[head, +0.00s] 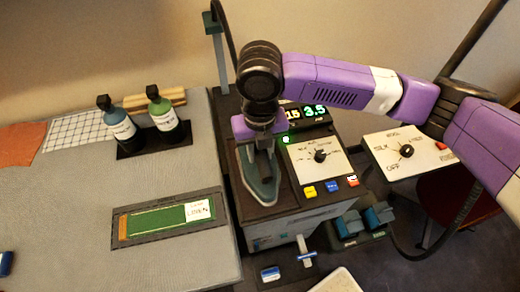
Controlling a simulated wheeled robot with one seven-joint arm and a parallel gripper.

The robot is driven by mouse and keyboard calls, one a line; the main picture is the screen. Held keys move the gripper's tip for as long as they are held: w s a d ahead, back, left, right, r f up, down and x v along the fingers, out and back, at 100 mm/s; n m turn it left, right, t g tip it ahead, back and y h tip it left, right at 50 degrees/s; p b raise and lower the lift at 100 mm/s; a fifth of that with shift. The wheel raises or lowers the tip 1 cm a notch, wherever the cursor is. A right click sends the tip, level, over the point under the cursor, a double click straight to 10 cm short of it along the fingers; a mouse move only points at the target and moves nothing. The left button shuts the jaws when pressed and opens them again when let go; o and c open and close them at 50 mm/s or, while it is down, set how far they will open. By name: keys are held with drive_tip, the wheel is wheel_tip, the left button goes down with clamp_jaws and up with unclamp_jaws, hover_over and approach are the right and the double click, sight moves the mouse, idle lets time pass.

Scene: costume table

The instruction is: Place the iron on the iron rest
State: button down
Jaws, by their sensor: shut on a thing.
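The iron (262,192), grey-green with a pointed sole toward the front, is under my gripper (263,147). My gripper points down and is shut on the iron at its handle, which is mostly hidden by the wrist. The iron is over the dark brown flat top, seemingly the iron rest (287,203), on the left part of a boxy station. I cannot tell whether the sole touches it or hangs just above.
The station's control panel (320,165) with a knob, coloured buttons and a lit display is right of the iron. Left is a grey table (180,255) with two bottles (118,125) (161,108) and a green labelled strip (165,219). Another knob panel (408,150) is at right.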

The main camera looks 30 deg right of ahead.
drive_tip(key=shift+f, duration=0.1)
drive_tip(key=c, duration=1.1)
unclamp_jaws()
wheel_tip(320, 180, up, 12)
drive_tip(key=shift+b, duration=0.45)
